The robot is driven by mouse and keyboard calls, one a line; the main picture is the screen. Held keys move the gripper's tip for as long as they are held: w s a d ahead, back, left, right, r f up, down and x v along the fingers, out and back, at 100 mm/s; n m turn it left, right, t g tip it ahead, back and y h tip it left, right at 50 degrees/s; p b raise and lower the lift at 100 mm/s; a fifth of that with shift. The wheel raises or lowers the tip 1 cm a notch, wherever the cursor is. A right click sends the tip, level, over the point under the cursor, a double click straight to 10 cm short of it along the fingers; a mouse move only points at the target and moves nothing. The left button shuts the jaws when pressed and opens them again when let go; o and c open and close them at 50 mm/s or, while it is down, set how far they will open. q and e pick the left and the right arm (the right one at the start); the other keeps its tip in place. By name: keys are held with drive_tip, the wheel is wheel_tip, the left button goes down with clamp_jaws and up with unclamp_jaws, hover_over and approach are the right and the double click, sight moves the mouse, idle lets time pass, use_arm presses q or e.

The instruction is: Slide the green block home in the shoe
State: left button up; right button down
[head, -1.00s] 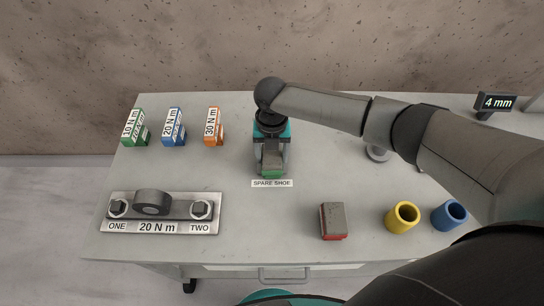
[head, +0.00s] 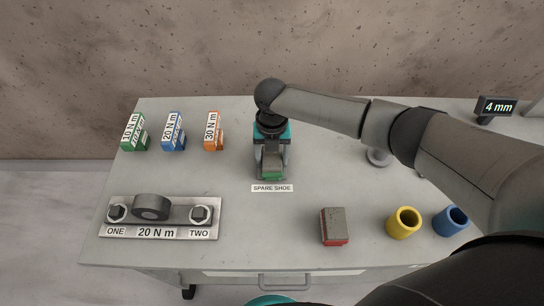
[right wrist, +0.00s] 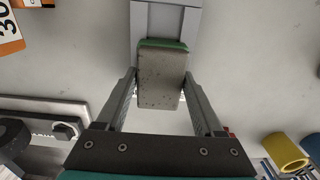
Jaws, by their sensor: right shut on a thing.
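The green block (head: 272,174) has a grey, speckled pad and a green backing. My right gripper (head: 271,163) is shut on it behind the SPARE SHOE label. In the right wrist view the block (right wrist: 160,80) sits between the two fingers (right wrist: 160,88), its green edge at the far end. That edge lies at the mouth of the grey shoe (right wrist: 165,20), roughly in line with it. I cannot tell how far the block is inside. In the head view my gripper hides most of the shoe. My left gripper is not in view.
A red block (head: 334,226) lies to the right, near yellow (head: 404,222) and blue (head: 451,220) cups. A bolt plate (head: 180,213) is at left. The slab in front of the label is clear.

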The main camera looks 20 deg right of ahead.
drive_tip(key=shift+w+d+b, duration=0.2)
drive_tip(key=shift+w+b, duration=0.35)
drive_tip(key=shift+w, duration=0.1)
drive_tip(key=shift+w+d+b, duration=0.15)
drive_tip(key=shift+w+b, duration=0.4)
drive_tip(key=shift+w, duration=0.05)
drive_tip(key=shift+w+d+b, duration=0.1)
drive_tip(key=shift+w+b, duration=0.2)
drive_tip(key=shift+w, duration=0.05)
drive_tip(key=shift+w+d+b, duration=0.1)
drive_tip(key=shift+w+b, duration=0.2)
drive_tip(key=shift+w, duration=0.05)
unclamp_jaws()
drive_tip(key=shift+s, duration=0.1)
wheel_tip(320, 180, up, 15)
drive_tip(key=p, duration=0.1)
drive_tip(key=shift+r, duration=0.15)
idle(0.3)
idle(0.3)
